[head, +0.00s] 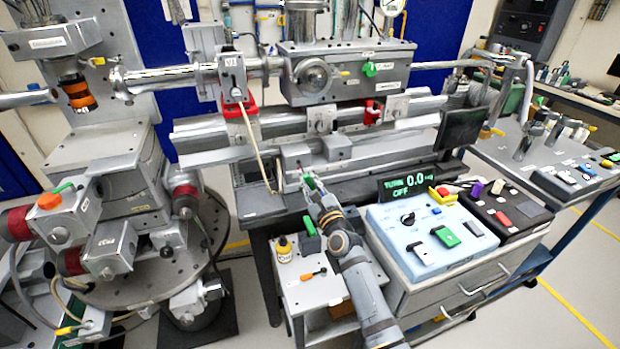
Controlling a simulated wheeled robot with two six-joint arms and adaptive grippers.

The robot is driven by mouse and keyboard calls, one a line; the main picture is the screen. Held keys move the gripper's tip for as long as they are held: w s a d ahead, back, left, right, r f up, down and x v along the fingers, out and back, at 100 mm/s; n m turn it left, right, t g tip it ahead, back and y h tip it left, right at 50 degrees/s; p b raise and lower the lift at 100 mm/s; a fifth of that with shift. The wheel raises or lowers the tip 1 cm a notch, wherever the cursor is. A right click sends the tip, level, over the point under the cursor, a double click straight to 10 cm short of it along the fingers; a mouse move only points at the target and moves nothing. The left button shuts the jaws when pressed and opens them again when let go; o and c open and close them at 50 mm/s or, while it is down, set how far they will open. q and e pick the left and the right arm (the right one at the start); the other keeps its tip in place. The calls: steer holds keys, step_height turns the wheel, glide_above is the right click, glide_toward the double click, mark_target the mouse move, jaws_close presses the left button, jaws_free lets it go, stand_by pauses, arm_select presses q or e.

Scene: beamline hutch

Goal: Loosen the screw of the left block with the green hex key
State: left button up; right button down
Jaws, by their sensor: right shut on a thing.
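My right gripper (316,192) reaches up from the bottom to the front of the bench. It is shut on the green hex key (309,182), whose green handle shows at the fingertips. The left block (294,157) is a small grey block on the rail, just above and behind the key. The right block (338,148) sits beside it. The key's tip and the screw are too small to tell, so I cannot tell whether they touch. My left gripper is not in view.
A display (407,186) reads "TURN 0.0" and "OFF". A light-blue control box (432,240) stands to the right of my arm. A small side table (318,290) holds a yellow bottle (284,250) and an orange-handled tool (313,274). A thin pale rod (256,147) slants down left of the blocks.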

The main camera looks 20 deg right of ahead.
steer(key=shift+w, duration=0.55)
stand_by(0.7)
steer(key=shift+f+n+b, duration=0.15)
steer(key=shift+n+b, duration=0.25)
steer(key=shift+n, duration=0.9)
steer(key=shift+n+y, duration=0.4)
steer(key=shift+n, duration=0.4)
